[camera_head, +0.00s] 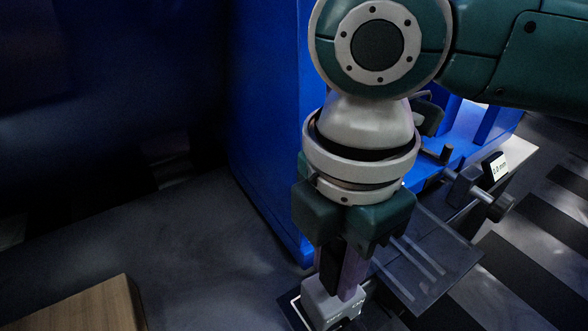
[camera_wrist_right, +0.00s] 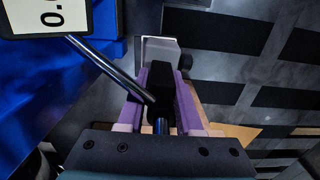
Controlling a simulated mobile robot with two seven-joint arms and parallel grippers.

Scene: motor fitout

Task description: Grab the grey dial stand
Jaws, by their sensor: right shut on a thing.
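The grey dial stand (camera_head: 333,309) shows at the bottom centre of the head view as a light grey block under my right gripper (camera_head: 343,282). The right gripper points down, and its purple fingers are shut on the stand's upper part. In the right wrist view, the fingers (camera_wrist_right: 162,92) close around a black block, with the stand's grey base (camera_wrist_right: 157,48) beyond the tips. A dark rod (camera_wrist_right: 108,67) runs from between the fingers toward a display reading "0." (camera_wrist_right: 45,17). The fingers hide much of the stand. My left gripper is not in view.
A blue machine body (camera_head: 268,120) stands behind my right arm. A label reading about 0.0 mm (camera_head: 499,167) and a dark slotted plate (camera_head: 430,262) are at the right. A wooden surface (camera_head: 85,308) is at the lower left. Grey floor lies between.

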